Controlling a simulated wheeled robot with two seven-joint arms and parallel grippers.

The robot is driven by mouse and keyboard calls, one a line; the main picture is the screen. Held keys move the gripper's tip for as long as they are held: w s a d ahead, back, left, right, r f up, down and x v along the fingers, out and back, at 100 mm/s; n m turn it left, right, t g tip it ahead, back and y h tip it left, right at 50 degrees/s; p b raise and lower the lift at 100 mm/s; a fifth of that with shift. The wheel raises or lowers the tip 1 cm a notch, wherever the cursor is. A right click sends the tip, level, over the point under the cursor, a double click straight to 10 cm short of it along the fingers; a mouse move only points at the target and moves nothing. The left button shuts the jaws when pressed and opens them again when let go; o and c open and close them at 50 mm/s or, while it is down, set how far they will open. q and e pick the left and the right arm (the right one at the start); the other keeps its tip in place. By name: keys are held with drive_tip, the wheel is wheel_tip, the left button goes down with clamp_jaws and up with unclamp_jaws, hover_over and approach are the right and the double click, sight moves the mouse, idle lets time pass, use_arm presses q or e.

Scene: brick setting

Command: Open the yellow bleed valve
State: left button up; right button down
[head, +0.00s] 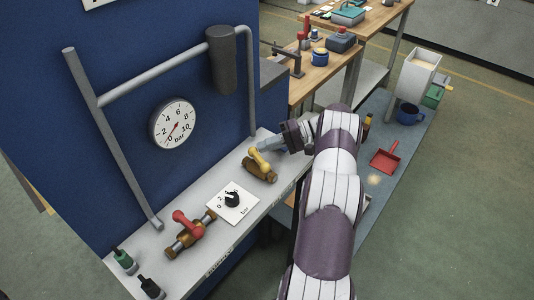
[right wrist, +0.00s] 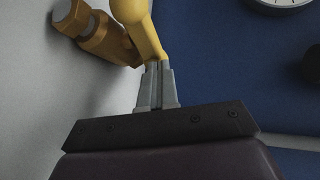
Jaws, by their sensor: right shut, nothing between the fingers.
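The yellow bleed valve (head: 260,160) has a yellow lever on a brass body and sits on the grey shelf at the right of the panel. In the right wrist view its yellow lever (right wrist: 140,32) is just beyond my fingertips, and the brass body (right wrist: 100,35) is to the left. My right gripper (head: 262,148) reaches in from the right with its fingers shut and nothing between them. Its fingertips (right wrist: 158,66) are close against the lever or touching it; I cannot tell which. My left gripper is out of view.
A red-handled valve (head: 188,228), a black knob on a white dial plate (head: 232,203) and green and black connectors (head: 124,262) share the shelf (head: 215,235). A gauge (head: 174,124) and grey pipes (head: 160,75) are on the blue panel. A red dustpan (head: 386,158) lies right of my arm.

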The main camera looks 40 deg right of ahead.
drive_tip(key=shift+w+a, duration=0.15)
drive_tip(key=shift+a, duration=0.1)
drive_tip(key=shift+w, duration=0.1)
drive_tip(key=shift+w+a, duration=0.1)
drive_tip(key=shift+w, duration=0.1)
idle(0.5)
drive_tip(key=shift+r, duration=0.15)
